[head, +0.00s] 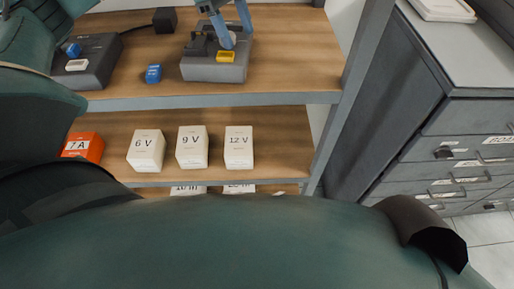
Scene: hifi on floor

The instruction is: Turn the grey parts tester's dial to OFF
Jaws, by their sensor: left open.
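A grey box-shaped device (215,72), which looks like the parts tester, stands on the upper wooden shelf. It has a yellow label or block on its front and dark parts on top. A pale round part, perhaps the dial (226,38), shows at its top; its setting is too small to read. My left gripper (236,37) has blue fingers and reaches down over this device from the top edge. The fingers are apart, close to the pale part; I cannot tell if they touch it. My right gripper is not in view.
A darker device (95,62) with a blue knob stands left on the shelf, a small blue block (153,73) between. A black box (164,20) is behind. Below are white voltage boxes (192,147) and an orange box (83,147). Grey drawers (450,145) stand right.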

